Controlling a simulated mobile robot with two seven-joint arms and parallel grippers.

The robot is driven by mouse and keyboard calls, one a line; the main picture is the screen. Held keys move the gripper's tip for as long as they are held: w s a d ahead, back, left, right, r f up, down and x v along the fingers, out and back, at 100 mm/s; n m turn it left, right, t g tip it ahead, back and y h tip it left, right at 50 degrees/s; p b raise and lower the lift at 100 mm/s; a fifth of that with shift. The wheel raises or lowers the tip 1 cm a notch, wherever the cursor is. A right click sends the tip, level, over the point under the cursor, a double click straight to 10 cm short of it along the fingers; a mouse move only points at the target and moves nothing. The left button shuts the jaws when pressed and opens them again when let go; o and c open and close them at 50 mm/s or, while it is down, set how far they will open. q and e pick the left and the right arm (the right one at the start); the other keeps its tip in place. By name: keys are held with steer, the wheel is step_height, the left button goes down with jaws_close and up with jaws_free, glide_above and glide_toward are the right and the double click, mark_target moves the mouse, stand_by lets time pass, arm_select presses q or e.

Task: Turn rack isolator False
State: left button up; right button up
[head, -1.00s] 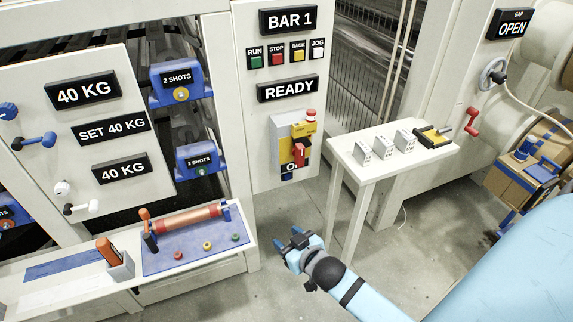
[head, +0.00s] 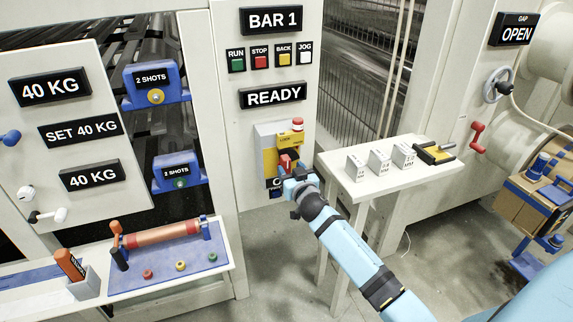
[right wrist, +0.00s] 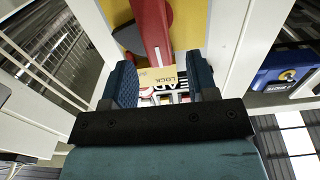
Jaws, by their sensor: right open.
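The rack isolator (head: 267,138) is a grey box with a yellow plate on the BAR 1 panel, below the READY sign. Its red handle (head: 286,161) sits low on the yellow plate. The handle also shows in the right wrist view (right wrist: 151,30), running up from between the fingers. My right gripper (head: 291,176) is open just in front of the handle and hides the isolator's lower part and most of its label. In the right wrist view the two fingers (right wrist: 160,68) are apart on either side of the handle's line; contact is unclear. My left gripper is out of view.
A white side table (head: 345,181) with several small blocks stands right of my right arm. Above the isolator are the READY sign (head: 272,95) and coloured buttons. A shelf (head: 222,270) with an orange roller juts out at lower left.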

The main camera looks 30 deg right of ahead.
mark_target(288, 165)
steer(key=x, duration=0.2)
steer(key=shift+w+d, duration=0.1)
steer(key=shift+w, duration=0.25)
steer(key=shift+w+d, duration=0.1)
steer(key=shift+w, duration=0.25)
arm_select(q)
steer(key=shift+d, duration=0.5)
arm_select(e)
steer(key=shift+w, duration=0.2)
steer(key=c, duration=0.9)
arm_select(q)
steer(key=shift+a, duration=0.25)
